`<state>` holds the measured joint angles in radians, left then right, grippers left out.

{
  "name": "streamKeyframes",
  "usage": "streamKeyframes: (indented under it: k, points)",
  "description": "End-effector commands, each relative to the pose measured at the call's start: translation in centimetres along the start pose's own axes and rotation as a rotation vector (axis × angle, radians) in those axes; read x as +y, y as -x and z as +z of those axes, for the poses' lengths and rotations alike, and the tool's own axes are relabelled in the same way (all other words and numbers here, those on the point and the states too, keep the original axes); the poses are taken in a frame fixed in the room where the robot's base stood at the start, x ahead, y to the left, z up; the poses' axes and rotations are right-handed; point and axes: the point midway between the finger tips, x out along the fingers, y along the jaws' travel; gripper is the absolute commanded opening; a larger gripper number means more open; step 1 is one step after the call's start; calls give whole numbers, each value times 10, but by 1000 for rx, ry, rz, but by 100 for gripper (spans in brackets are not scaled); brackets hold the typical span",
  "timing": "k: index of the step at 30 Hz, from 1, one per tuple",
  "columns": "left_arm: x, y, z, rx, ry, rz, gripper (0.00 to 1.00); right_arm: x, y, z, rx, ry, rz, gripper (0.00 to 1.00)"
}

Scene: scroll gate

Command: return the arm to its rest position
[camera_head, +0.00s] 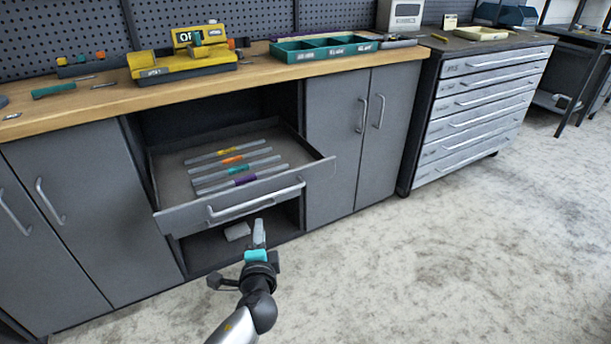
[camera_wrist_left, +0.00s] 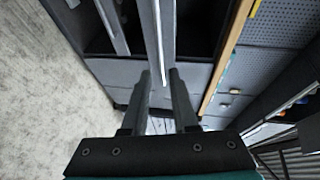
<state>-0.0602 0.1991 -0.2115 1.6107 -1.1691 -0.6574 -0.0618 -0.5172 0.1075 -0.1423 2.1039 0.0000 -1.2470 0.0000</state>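My left gripper (camera_head: 259,232) is in front of the open drawer (camera_head: 180,218), with its fingertips just below and in front of the drawer's handle (camera_head: 255,202). In the left wrist view my left gripper (camera_wrist_left: 159,85) shows two fingers with a gap between them, and nothing is held in it. A pale bar, which looks like the handle (camera_wrist_left: 158,40), lies beyond the fingertips in line with the gap. The drawer holds several grey rods (camera_head: 228,160) with coloured middle bands. My right gripper is in neither view.
The workbench top (camera_head: 120,97) carries a yellow stand (camera_head: 183,66) and a green divided tray (camera_head: 325,50). Closed cabinet doors (camera_head: 345,140) flank the drawer. Bare floor (camera_head: 450,260) is free to the right.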

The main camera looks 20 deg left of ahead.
Motion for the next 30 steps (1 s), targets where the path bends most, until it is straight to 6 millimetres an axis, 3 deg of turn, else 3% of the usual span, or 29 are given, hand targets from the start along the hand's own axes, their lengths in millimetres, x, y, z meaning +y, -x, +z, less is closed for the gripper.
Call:
streamKeyframes:
  k: [4,7,14,21,30]
  points:
    - [6,1,1,1,4,20,27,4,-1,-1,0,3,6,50]
    - [29,4,5,3,24,94,27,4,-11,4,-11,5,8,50]
    - [130,38,29,-19,148,412,27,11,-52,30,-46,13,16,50]
    - [223,110,65,-119,334,721,27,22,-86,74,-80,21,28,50]
    - [294,227,119,-353,598,995,27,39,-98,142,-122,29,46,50]
